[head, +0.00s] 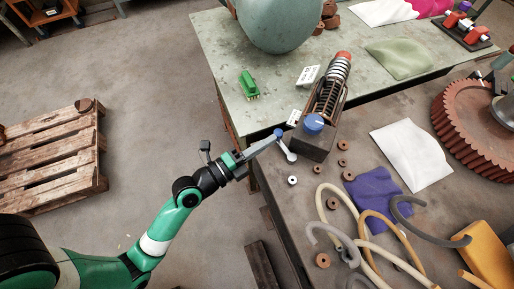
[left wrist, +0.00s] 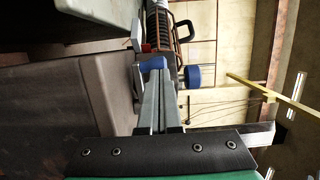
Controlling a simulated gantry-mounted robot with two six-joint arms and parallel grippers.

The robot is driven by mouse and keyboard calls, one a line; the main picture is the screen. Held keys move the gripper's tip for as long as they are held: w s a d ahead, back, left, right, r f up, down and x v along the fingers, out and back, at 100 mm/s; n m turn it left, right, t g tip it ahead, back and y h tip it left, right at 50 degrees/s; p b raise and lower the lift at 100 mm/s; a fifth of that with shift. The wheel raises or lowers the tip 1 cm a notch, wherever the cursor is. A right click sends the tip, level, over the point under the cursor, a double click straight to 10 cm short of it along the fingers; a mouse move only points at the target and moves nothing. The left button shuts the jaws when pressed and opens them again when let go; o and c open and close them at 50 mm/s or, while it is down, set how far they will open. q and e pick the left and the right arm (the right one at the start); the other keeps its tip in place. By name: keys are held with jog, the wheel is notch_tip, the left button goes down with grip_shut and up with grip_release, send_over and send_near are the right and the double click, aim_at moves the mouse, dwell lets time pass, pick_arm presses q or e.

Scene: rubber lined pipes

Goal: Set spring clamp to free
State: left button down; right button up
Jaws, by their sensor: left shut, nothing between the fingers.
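The spring clamp (head: 325,105) stands at the corner of the dark workbench. It has a dark block base, a coiled spring in a frame with a red top, and a blue round knob (head: 313,122). A small grey lever (head: 288,150) with a blue ball end (head: 279,132) is on its left side. My left gripper (head: 270,141) is shut, with its tips right at the blue ball end. In the left wrist view the blue end (left wrist: 152,63) sits just beyond the fingertips (left wrist: 160,75); I cannot tell whether they touch. The knob (left wrist: 200,75) shows to their right. My right gripper is not seen.
Hoses (head: 325,200), several small rings, a purple cloth (head: 377,193) and a white cloth (head: 411,154) lie on the workbench. A green table (head: 215,50) with a green brush (head: 249,84) is behind. The floor at left is open around a pallet (head: 50,160).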

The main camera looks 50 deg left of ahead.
pick_arm(q)
jog(key=shift+s, duration=0.1)
jog(key=shift+s+d, duration=0.2)
jog(key=shift+d, duration=0.05)
jog(key=shift+s+d, duration=0.4)
jog(key=shift+s, duration=0.25)
jog(key=shift+s+d, duration=0.35)
jog(key=shift+s, duration=0.25)
jog(key=s+a+b, duration=0.2)
jog(key=s+b, duration=0.1)
jog(key=s, duration=0.7)
jog(key=shift+a, duration=0.3)
